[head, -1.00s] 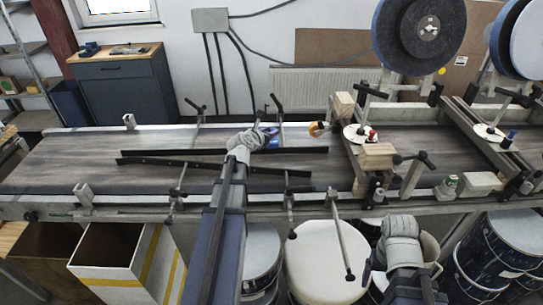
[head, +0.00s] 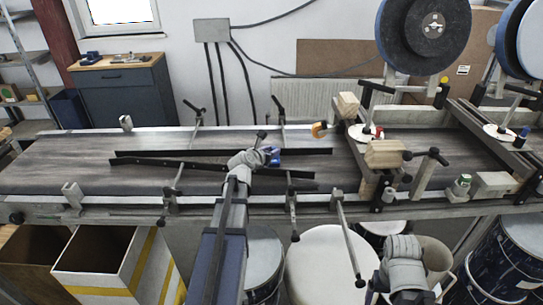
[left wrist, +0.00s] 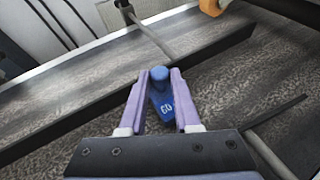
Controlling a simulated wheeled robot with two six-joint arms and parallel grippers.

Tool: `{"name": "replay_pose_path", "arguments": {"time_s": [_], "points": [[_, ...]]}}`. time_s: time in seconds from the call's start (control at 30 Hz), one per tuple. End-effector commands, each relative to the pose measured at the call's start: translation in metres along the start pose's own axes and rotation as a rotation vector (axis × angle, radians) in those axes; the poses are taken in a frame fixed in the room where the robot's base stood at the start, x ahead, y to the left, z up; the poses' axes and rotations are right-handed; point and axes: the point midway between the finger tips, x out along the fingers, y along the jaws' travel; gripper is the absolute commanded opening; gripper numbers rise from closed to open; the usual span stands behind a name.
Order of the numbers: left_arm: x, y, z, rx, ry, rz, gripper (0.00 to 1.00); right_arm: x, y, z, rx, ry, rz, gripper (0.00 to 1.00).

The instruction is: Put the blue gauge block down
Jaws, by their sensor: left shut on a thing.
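The blue gauge block (left wrist: 161,100) is between the two pale purple fingers of my left gripper (left wrist: 160,92) in the left wrist view. It has a rounded knob at its far end and white marking on its near face. In the head view my left gripper (head: 269,156) is shut on the block (head: 275,154), over the conveyor belt (head: 75,155) and between the two dark guide rails. I cannot tell whether the block touches the belt. My right arm is at the lower right, in front of the conveyor; its gripper (head: 375,284) shows too little to judge its jaws.
A far guide rail (head: 310,151) and a near guide rail (head: 140,161) run along the belt. An orange roller (head: 319,129) and wooden blocks (head: 386,153) stand to the right. The belt's left part is clear. A white and yellow bin (head: 107,284) stands below in front.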

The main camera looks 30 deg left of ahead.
Motion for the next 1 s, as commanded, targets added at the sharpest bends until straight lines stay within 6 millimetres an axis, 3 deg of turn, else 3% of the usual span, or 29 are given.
{"name": "replay_pose_path", "arguments": {"time_s": [0.27, 0.3, 0.53, 0.87, 1.0], "points": [[0.001, 0.0, -0.001, 0.0, 0.0, 0.0, 0.0, 0.002, 0.0, 0.0, 0.0, 0.0, 0.0, 0.84], [0.0, 0.0, -0.001, 0.001, 0.0, 0.0, 0.33, 0.001, 0.0, 0.0, 0.0, 0.0, 0.0, 0.84], [0.0, 0.0, -0.001, 0.001, 0.0, 0.0, 0.59, 0.0, 0.0, 0.0, 0.0, 0.0, 0.0, 0.84], [-0.001, 0.0, 0.003, 0.001, 0.0, 0.0, 0.61, -0.004, 0.0, 0.0, 0.0, 0.0, 0.0, 0.84], [-0.024, -0.001, 0.003, 0.0, 0.001, 0.001, 0.61, -0.012, 0.001, 0.001, 0.0, 0.0, 0.0, 0.84]]}}
